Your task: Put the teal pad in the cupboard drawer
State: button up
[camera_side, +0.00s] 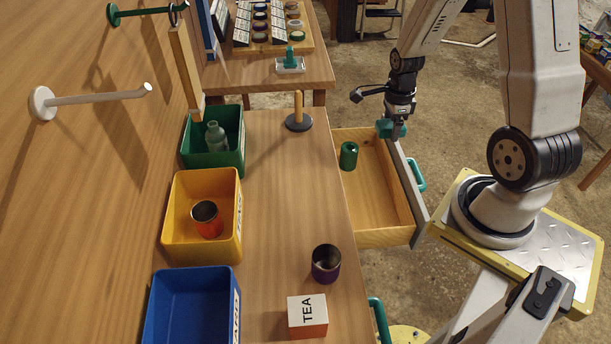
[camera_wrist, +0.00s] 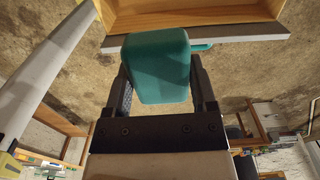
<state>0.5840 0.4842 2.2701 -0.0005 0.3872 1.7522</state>
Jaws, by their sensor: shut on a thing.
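The teal pad (camera_wrist: 158,68) is a rounded block held between the two dark fingers of my gripper (camera_wrist: 162,90). In the side view the pad (camera_side: 386,128) shows beneath my gripper (camera_side: 397,128), at the far right corner of the open drawer. The wooden drawer (camera_side: 378,238) is pulled out from the cupboard, with a grey front and a teal handle (camera_side: 416,174). In the wrist view the pad overlaps the grey front edge of the drawer (camera_wrist: 240,43). I cannot tell how high the pad is above the rim.
A green can (camera_side: 348,156) stands in the drawer near its cupboard side; the rest of its floor looks clear. On the worktop are green (camera_side: 186,158), yellow (camera_side: 170,225) and blue (camera_side: 155,310) bins, a purple cup (camera_side: 326,266), a TEA box (camera_side: 308,318) and a peg stand (camera_side: 298,122).

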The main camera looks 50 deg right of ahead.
jog(key=shift+s+d+f, duration=0.25)
jog(key=shift+s+d, duration=0.05)
send_over(373, 205)
notch_tip(373, 205, down, 20)
jog(key=shift+s+r, duration=0.15)
jog(key=shift+a, duration=0.1)
jog(key=shift+f, duration=2.95)
jog(key=shift+f, duration=0.1)
jog(key=shift+f, duration=1.95)
jog(key=shift+f, duration=0.1)
jog(key=o, duration=1.1)
